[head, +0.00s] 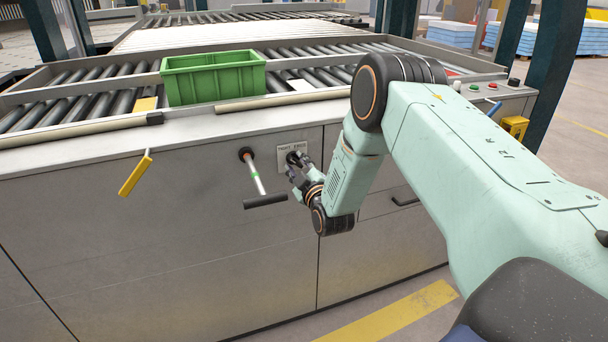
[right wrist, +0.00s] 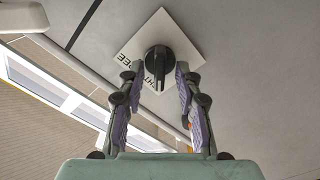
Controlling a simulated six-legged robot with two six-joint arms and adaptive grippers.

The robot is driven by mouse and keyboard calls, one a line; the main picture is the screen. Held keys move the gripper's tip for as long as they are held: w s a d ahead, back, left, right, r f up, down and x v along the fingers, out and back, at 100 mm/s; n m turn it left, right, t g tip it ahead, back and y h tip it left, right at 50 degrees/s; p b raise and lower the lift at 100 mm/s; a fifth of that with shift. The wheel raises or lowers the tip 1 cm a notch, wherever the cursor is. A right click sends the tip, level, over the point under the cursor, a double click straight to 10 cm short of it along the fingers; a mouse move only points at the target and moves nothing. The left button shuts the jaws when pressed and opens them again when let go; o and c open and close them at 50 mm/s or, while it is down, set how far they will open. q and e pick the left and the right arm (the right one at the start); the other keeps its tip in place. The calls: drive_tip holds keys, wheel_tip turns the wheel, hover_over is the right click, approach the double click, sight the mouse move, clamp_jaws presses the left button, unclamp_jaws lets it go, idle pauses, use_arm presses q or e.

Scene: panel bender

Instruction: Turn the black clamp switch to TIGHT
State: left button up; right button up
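The black clamp switch (right wrist: 158,62) is a round knob with a bar grip, on a white square label plate (right wrist: 140,38). The plate also shows in the head view (head: 285,165), on the front panel, with TIGHT and FREE lettering at its top. In the right wrist view the lettering is upside down and partly hidden by the knob. My right gripper (right wrist: 160,76) is open, its fingertips on either side of the knob's bar. A slim gap seems to show at each side; contact is unclear. In the head view my right gripper (head: 299,168) partly covers the switch. My left gripper is out of view.
A black T-handle (head: 264,201) on a metal rod sticks out just left of the plate. A yellow lever (head: 135,176) hangs further left. A green crate (head: 213,80) stands on the rollers above. Buttons (head: 493,86) sit at the right end of the top edge.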

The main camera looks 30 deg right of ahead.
drive_tip(key=v, duration=1.1)
drive_tip(key=shift+s, duration=0.2)
drive_tip(key=shift+a, duration=0.1)
